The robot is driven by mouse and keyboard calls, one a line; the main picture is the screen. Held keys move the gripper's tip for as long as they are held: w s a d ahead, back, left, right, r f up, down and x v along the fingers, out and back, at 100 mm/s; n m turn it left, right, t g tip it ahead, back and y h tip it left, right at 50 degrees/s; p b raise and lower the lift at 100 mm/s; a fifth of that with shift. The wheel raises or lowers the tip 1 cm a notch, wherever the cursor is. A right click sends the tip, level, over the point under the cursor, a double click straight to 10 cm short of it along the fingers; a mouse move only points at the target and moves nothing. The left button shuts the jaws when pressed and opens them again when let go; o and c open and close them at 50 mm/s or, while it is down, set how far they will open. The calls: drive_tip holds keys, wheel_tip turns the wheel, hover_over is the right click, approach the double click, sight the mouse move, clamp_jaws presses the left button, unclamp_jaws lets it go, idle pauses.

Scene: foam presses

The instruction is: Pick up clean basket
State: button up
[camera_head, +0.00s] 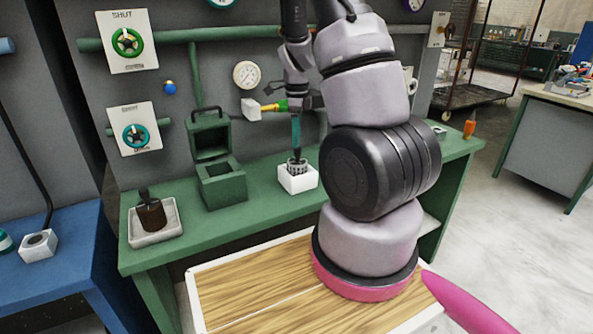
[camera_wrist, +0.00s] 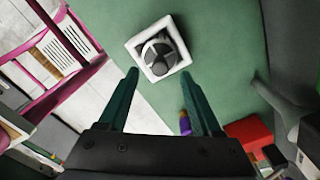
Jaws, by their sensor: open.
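A light grey metal basket (camera_head: 299,167) with a dark upright handle sits in a white square holder (camera_head: 297,183) on the green bench. It looks clean. In the wrist view the basket (camera_wrist: 158,53) is seen from above inside the white holder (camera_wrist: 136,43), just beyond my fingertips. My gripper (camera_head: 296,143) points down over the basket, its green fingers close to the handle in the head view. In the wrist view my gripper (camera_wrist: 160,74) is open with nothing between its fingers. A brown, dirty-looking basket (camera_head: 151,215) stands in a grey tray (camera_head: 140,240) at the bench's left.
A green press box (camera_head: 222,186) with its lid raised stands left of the white holder. An orange item (camera_head: 470,125) stands at the bench's right end.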

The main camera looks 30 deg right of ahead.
sight(297, 164)
wheel_tip(297, 164, down, 5)
drive_tip(key=shift+d+f, duration=0.1)
drive_tip(key=shift+c, duration=0.3)
clamp_jaws()
idle(1.3)
